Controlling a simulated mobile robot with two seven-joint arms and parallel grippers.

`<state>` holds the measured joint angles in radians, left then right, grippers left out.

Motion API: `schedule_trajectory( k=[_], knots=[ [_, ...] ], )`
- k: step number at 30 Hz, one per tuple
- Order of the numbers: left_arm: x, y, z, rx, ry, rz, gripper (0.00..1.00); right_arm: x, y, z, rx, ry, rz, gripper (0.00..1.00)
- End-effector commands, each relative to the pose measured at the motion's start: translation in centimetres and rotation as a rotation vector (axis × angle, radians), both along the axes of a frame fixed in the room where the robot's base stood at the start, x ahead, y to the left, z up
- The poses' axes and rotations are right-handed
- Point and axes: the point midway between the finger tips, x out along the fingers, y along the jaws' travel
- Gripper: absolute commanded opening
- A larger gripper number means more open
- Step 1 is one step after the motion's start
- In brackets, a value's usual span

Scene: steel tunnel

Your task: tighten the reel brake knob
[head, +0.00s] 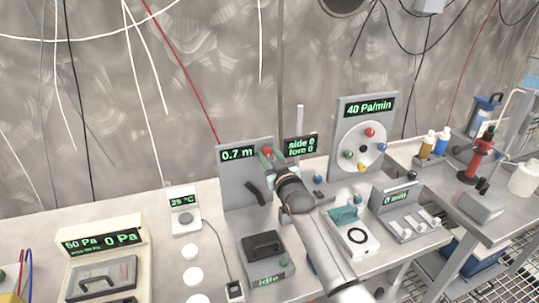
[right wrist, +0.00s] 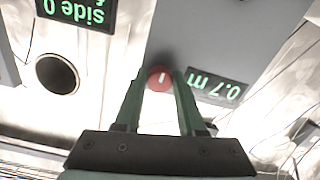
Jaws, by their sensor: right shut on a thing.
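The reel brake knob is a red round knob (head: 267,150) on the upright grey panel (head: 235,180) with the green "0.7 m" display (head: 237,154). My right gripper (head: 270,156) reaches up to the panel and is shut on this knob. In the right wrist view the red knob (right wrist: 160,78) with a white mark sits between the tips of the two green fingers (right wrist: 159,88). The "0.7 m" display (right wrist: 214,86) is beside it, upside down there. My forearm and gripper hide part of the panel's right side. My left gripper is not in view.
A dark curved handle (head: 255,193) is on the panel below the knob. A "side 0 fore 0" display (head: 301,146) stands just right. A "40 Pa/min" panel (head: 365,135) with coloured knobs is farther right. An "idle" box (head: 266,262) sits in front on the bench.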

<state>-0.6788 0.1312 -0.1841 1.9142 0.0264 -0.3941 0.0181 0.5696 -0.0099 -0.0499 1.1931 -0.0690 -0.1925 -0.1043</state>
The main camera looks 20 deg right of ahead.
Motion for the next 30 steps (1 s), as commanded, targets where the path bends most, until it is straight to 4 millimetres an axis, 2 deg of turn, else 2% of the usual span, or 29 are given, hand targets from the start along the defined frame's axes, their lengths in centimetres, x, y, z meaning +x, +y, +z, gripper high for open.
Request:
schedule_trajectory(
  k=[12,13,15,21,30],
  knots=[
    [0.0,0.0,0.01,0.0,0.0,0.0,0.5,-0.01,0.0,-0.05,0.013,0.001,0.0,0.0],
    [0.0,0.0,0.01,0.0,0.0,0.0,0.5,-0.01,0.0,-0.04,0.013,0.001,0.0,0.4],
    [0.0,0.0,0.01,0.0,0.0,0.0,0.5,-0.01,0.0,-0.04,0.012,0.001,0.0,0.48],
    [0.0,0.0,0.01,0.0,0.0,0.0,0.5,-0.01,0.0,-0.03,0.01,0.0,0.0,0.69],
    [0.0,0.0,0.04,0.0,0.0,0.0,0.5,-0.18,-0.01,-0.05,0.009,0.001,0.0,0.69]
  ],
)
